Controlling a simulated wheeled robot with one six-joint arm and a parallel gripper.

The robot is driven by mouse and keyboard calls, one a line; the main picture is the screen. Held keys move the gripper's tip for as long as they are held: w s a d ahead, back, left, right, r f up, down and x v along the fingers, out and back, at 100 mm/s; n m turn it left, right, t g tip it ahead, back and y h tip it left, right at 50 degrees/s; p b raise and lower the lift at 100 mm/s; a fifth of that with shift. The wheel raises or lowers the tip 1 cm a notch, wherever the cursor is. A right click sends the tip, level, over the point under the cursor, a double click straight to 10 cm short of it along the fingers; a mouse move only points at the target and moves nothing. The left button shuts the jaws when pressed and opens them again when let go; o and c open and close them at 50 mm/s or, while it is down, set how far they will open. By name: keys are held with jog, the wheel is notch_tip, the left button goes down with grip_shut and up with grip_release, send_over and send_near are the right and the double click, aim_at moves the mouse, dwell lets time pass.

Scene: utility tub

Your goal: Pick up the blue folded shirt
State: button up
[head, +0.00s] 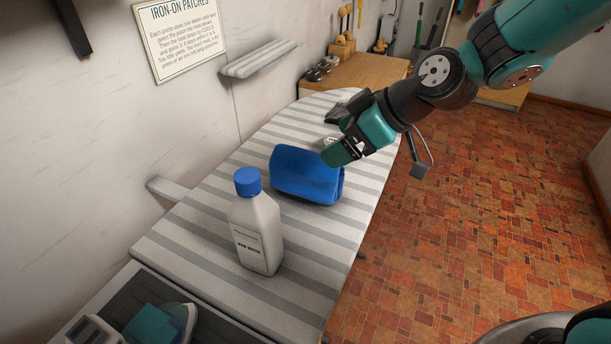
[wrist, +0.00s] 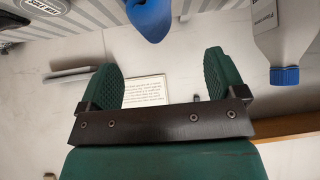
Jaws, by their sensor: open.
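The blue folded shirt (head: 300,176) lies as a rounded bundle on the striped ironing board (head: 215,222). In the wrist view, part of the shirt (wrist: 150,18) shows at the top middle, beyond the fingertips. My gripper (head: 337,153) is beside the shirt's upper right end in the head view and partly overlaps it there; I cannot tell the exact gap. In the wrist view my gripper (wrist: 162,78) has its two green fingers wide apart, with nothing between them.
A white bottle (head: 257,232) with a blue cap stands on the board near the shirt. An iron (head: 160,325) sits at the near end. Open tiled floor (head: 470,200) lies right.

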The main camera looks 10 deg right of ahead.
aim_at(312, 158)
jog(key=p+x, duration=0.1)
jog(key=x, duration=0.8)
jog(key=shift+w+f+p, duration=0.15)
jog(key=shift+f+p, duration=0.05)
jog(key=shift+p, duration=0.2)
jog(key=shift+c, duration=0.2)
jog(key=c, duration=1.1)
